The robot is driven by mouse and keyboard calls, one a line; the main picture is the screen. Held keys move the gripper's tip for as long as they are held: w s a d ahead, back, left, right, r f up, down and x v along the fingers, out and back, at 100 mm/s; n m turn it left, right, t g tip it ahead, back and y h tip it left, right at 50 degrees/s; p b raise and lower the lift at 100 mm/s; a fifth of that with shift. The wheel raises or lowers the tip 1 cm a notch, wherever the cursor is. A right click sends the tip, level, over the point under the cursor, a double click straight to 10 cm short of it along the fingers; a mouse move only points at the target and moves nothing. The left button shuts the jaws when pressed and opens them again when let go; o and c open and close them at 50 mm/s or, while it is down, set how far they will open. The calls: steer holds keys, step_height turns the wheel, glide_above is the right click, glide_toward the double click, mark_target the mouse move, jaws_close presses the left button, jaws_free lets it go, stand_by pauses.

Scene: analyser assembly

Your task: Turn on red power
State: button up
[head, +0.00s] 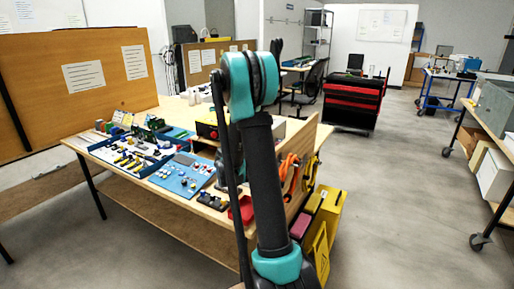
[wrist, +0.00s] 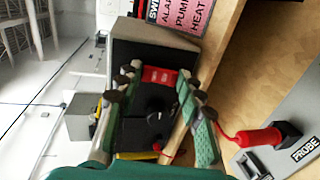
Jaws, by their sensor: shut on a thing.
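In the wrist view, a red switch (wrist: 160,75) sits on the black face of a grey-cased unit (wrist: 155,45). My gripper (wrist: 159,84) has one finger on each side of the red switch and black face. It appears shut on the black-faced part, but exact contact is hard to see. A black round part shows below the switch, between the fingers. In the head view, my arm hides the gripper and most of this unit.
In the wrist view, a red probe (wrist: 255,138) with a red lead lies right, beside a PROBE label. A pink label (wrist: 185,14) is above.

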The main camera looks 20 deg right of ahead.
steer(key=shift+f+t+h, duration=0.25)
steer(key=shift+t+h, duration=0.35)
steer(key=shift+h, duration=0.15)
steer(key=shift+f+t+h, duration=0.25)
steer(key=shift+t+h, duration=0.35)
steer(key=shift+h, duration=0.15)
steer(key=o, duration=1.2)
steer(key=shift+c, duration=0.2)
steer(key=shift+r, duration=0.1)
steer(key=o, duration=0.4)
steer(key=r, duration=0.8)
steer(key=shift+w+d+r, duration=0.1)
steer(key=shift+w+r, duration=0.05)
steer(key=shift+w, duration=0.15)
steer(key=shift+s+a+r, duration=0.15)
steer(key=shift+s+r, duration=0.05)
steer(key=shift+r, duration=0.25)
steer(key=shift+s+a+r, duration=0.1)
steer(key=shift+s+r, duration=0.1)
steer(key=shift+r, duration=0.25)
steer(key=c, duration=0.4)
steer(key=shift+w+d+f, duration=0.1)
steer(key=shift+w, duration=0.05)
